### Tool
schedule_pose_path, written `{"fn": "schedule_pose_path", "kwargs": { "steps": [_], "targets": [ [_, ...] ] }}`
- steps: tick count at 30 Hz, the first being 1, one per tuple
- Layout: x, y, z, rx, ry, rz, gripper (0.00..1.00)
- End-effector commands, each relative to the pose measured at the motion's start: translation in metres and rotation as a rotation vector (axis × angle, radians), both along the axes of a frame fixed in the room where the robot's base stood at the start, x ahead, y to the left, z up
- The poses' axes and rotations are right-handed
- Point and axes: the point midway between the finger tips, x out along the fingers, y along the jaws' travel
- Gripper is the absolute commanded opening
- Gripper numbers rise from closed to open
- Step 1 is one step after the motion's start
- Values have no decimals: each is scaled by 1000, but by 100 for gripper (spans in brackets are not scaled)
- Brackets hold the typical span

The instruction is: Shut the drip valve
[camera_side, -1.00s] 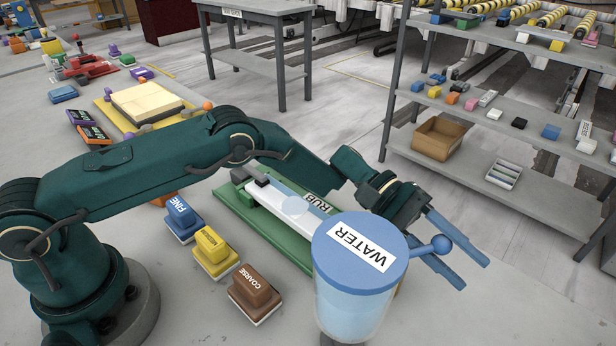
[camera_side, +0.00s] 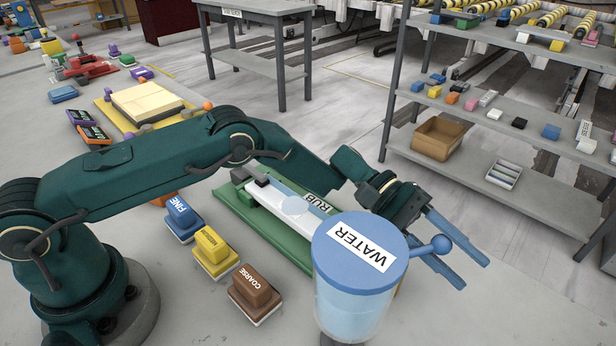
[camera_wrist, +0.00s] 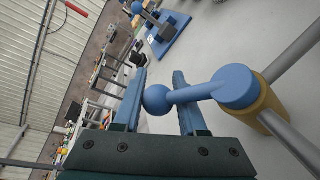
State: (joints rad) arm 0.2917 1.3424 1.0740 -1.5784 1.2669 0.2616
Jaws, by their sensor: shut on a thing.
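The drip valve (camera_wrist: 262,105) shows in the wrist view as a brass-coloured body on a grey pipe, with a blue hub and a blue lever (camera_wrist: 200,93) ending in a ball. The ball end sits between the fingers of my gripper (camera_wrist: 160,76), which is shut on the lever. In the side view the blue ball (camera_side: 441,244) shows beside the lid of the water tank (camera_side: 350,312), with my gripper (camera_side: 473,273) around it. The tank is clear, with a blue lid marked WATER.
A green base (camera_side: 257,226) with a pale slab lies behind the tank. Blocks marked FINE (camera_side: 181,217) and COARSE (camera_side: 254,292), with a yellow one (camera_side: 213,250) between, stand to its left. A grey shelf (camera_side: 480,180) stands at the right.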

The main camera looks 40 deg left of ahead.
Motion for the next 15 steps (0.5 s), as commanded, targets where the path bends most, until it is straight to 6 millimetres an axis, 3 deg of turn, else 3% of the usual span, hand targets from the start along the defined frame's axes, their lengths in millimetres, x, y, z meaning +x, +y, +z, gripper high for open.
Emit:
{"fn": "schedule_pose_path", "kwargs": {
  "steps": [1, 15],
  "targets": [
    [2, 0, 7, -15, -6, 2, 0],
    [7, 5, 7, -14, -1, 98, 0]
  ]
}}
